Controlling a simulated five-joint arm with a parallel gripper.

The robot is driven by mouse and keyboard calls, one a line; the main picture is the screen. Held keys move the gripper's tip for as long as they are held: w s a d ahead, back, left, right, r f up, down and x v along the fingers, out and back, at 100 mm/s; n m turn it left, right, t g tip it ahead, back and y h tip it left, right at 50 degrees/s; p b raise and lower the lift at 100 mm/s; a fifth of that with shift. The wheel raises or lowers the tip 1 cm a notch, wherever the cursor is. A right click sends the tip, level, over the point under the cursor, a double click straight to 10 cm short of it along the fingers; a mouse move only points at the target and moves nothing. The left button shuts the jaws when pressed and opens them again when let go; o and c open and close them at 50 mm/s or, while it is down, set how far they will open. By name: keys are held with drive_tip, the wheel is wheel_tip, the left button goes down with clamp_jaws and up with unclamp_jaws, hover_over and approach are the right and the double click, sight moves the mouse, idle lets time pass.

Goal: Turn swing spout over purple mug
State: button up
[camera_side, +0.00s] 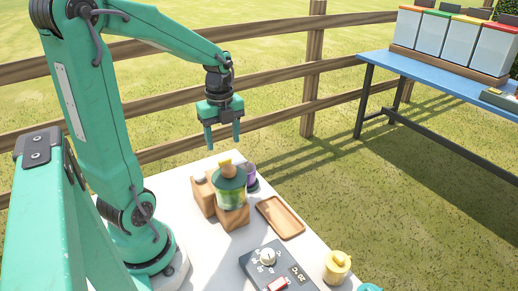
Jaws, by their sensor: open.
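A purple mug (250,173) stands on the white table, partly hidden behind a green-lidded jar (231,194). The jar holds something light green, has a yellow and wooden piece on top and sits on a wooden block. I cannot clearly make out the swing spout or which way it points. My gripper (223,142) hangs in the air above the back of the table, fingers pointing down. It is open and empty, above the jar and mug in the picture and apart from both.
A wooden tray (280,217) lies right of the jar. A grey control box (274,267) with a dial and red switch lies in front. A yellow lidded pot (337,266) stands at front right. A blue table (435,77) bears several bins. A wooden fence (275,118) runs behind.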

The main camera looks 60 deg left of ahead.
drive_tip(key=shift+r, duration=0.9)
drive_tip(key=s+d+r+n+t, duration=0.2)
drive_tip(key=d+r+n, duration=0.1)
drive_tip(key=d+n, duration=0.4)
drive_tip(key=s+d+r+n+t, duration=0.2)
drive_tip(key=d+n+t, duration=0.1)
drive_tip(key=d+n, duration=0.5)
drive_tip(key=n, duration=0.3)
drive_tip(key=shift+s+r+t, duration=0.3)
drive_tip(key=shift+r, duration=0.1)
